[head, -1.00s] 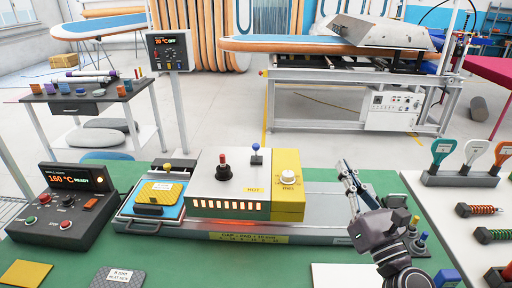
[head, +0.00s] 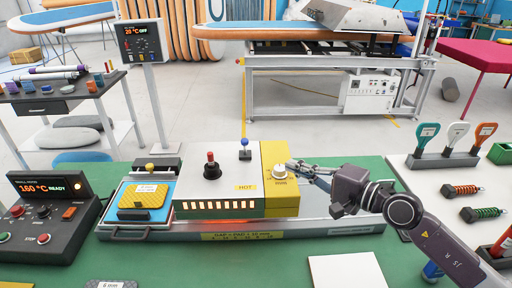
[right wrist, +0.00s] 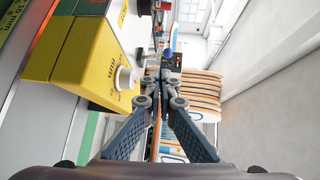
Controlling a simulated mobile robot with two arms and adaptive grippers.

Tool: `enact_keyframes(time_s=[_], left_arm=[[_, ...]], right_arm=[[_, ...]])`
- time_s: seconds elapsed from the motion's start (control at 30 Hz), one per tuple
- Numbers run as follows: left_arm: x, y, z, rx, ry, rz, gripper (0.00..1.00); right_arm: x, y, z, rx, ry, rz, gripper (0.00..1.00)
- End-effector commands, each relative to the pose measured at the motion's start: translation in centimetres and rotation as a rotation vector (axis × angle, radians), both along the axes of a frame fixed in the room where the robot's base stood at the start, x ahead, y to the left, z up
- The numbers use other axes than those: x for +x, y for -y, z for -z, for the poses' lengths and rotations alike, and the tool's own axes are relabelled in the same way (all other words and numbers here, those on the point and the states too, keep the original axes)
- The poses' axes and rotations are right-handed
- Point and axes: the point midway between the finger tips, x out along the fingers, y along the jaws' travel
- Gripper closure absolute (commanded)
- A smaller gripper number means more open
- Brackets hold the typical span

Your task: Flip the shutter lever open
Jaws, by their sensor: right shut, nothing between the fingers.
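The heater box (head: 215,188) stands on the green bench with a HOT label and a row of lit slots. On its top are a red-knobbed lever (head: 211,158) and, further back, a blue-knobbed lever (head: 245,143), both upright. Which one is the shutter lever is not marked. My right gripper (head: 292,165) is shut and empty, beside the white dial (head: 279,171) on the yellow end block (head: 284,203). In the right wrist view its fingertips (right wrist: 165,74) are together, with the blue knob (right wrist: 168,53) beyond them. My left gripper is not in view.
A yellow pad (head: 143,196) lies on the blue tray at the box's left, with a yellow-knobbed post (head: 150,168) behind it. A control panel (head: 45,210) reads 160 °C READY. A tool rack (head: 447,161) stands right. A white sheet (head: 345,275) lies in front.

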Motion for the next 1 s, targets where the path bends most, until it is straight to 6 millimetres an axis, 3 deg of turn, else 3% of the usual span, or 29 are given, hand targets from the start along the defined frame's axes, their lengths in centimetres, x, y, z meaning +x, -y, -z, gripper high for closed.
enact_keyframes(time_s=[0.6,1.0], left_arm=[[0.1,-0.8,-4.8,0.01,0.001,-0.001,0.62],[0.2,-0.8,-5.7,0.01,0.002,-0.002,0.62]], right_arm=[[7.3,-7.7,0.3,0.005,-0.001,-0.002,1.0],[9.2,-9.6,0.2,0.001,-0.001,-0.002,1.0]])
